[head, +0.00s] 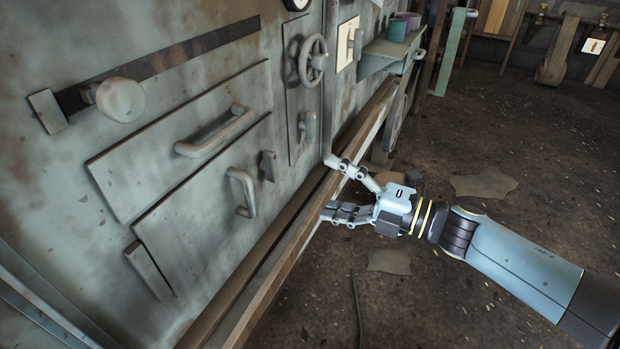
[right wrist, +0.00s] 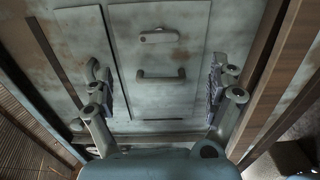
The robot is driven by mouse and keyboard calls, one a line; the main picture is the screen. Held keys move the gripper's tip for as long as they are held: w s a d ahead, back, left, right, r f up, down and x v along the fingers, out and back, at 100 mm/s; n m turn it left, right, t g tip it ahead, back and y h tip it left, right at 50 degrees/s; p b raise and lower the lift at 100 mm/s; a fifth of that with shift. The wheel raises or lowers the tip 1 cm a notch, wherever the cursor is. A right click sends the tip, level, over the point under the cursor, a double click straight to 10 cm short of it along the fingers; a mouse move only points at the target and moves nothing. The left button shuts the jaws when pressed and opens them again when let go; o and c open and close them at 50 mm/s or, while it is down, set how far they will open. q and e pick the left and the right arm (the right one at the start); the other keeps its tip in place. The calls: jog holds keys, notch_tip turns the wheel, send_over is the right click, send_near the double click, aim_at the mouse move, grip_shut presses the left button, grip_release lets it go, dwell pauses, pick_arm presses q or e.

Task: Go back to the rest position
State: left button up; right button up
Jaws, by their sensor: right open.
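My right gripper (head: 335,188) is open and empty in the head view. It hangs in front of the lower ledge (head: 262,283) of a grey metal cabinet (head: 60,180). In the right wrist view its two fingers (right wrist: 163,97) stand wide apart with nothing between them. Beyond them a panel with a handle (right wrist: 160,75) faces the camera. I cannot tell whether the fingers touch the ledge. My left gripper is not in view.
The cabinet carries a round knob (head: 121,99), two bar handles, a valve wheel (head: 313,60) and a small lever. A shelf (head: 388,48) with cups juts out at the back. The floor (head: 480,260) to the right is mostly open, with flat scraps on it.

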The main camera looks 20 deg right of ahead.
jog(key=shift+s+d, duration=0.3)
jog(key=shift+s, duration=0.1)
jog(key=s+d+f+m+g+h, duration=0.1)
jog(key=s+d+f+m+h, duration=0.15)
jog(key=s+f+m, duration=0.5)
jog(key=s+d+f+m+g+h, duration=0.15)
jog(key=s+f+h, duration=0.25)
jog(key=f, duration=0.6)
jog(key=s+d+f+m+g+h, duration=0.1)
jog(key=s+d+f+m+h, duration=0.15)
jog(key=s+f+m, duration=0.5)
jog(key=s+f+m+g+h, duration=0.1)
jog(key=s+f+m+g, duration=0.3)
jog(key=s, duration=0.9)
jog(key=s+f+m+g+h, duration=0.1)
jog(key=s+f+m+g, duration=0.4)
jog(key=s+f, duration=0.5)
jog(key=s+g, duration=0.1)
jog(key=s, duration=0.2)
jog(key=shift+s+d+f+h, duration=0.15)
jog(key=shift+s+f+h, duration=0.15)
jog(key=shift+h, duration=0.1)
